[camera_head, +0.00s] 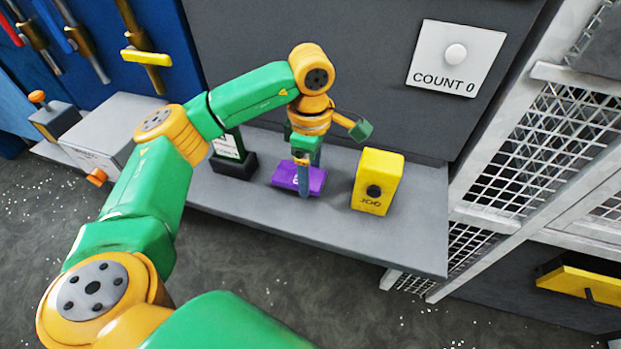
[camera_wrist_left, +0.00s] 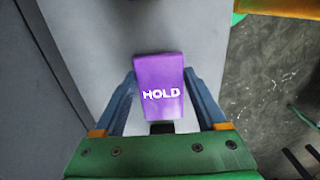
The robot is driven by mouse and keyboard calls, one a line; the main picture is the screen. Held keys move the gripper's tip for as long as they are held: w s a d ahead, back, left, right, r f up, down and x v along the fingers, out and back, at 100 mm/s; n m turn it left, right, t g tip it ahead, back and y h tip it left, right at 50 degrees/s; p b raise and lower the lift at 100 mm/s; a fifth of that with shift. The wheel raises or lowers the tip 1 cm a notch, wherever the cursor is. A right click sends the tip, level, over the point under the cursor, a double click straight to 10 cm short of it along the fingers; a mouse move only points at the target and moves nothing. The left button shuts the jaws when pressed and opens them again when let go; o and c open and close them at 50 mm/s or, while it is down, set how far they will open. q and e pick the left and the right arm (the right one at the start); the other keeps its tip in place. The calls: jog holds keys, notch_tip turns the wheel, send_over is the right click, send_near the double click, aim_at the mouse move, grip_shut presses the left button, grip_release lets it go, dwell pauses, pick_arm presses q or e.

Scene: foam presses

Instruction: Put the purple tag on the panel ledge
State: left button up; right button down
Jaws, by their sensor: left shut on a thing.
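The purple tag (camera_head: 313,178) is at the grey panel ledge (camera_head: 415,232), between a black stand and a yellow block. My left gripper (camera_head: 303,190) is shut on it from above. In the left wrist view the tag (camera_wrist_left: 160,80) shows the white word "HOLD", and the fingers of my left gripper (camera_wrist_left: 160,110) are on either side of its near part. The tag looks flat against or just above the ledge; I cannot tell whether it touches. My right gripper is not in view.
The yellow block (camera_head: 378,182) with a black knob stands right of the tag. A black stand with a card (camera_head: 233,158) is close on the left. A grey box (camera_head: 103,137) is further left. White mesh fencing (camera_head: 545,150) is at right. The ledge's right end is clear.

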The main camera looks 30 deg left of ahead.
pick_arm(q)
notch_tip(320, 180, down, 2)
jog(key=shift+s+f+p, duration=0.15)
jog(key=shift+f+p, duration=0.1)
jog(key=shift+p, duration=0.3)
jog(key=shift+f+b, duration=0.35)
jog(key=shift+f, duration=0.1)
jog(key=o, duration=1.3)
jog(key=shift+r, duration=0.1)
jog(key=shift+r+p, duration=0.35)
notch_tip(320, 180, up, 5)
jog(key=shift+r+b, duration=0.1)
jog(key=shift+b, duration=0.8)
notch_tip(320, 180, up, 6)
jog(key=p, duration=0.1)
jog(key=shift+r, duration=0.25)
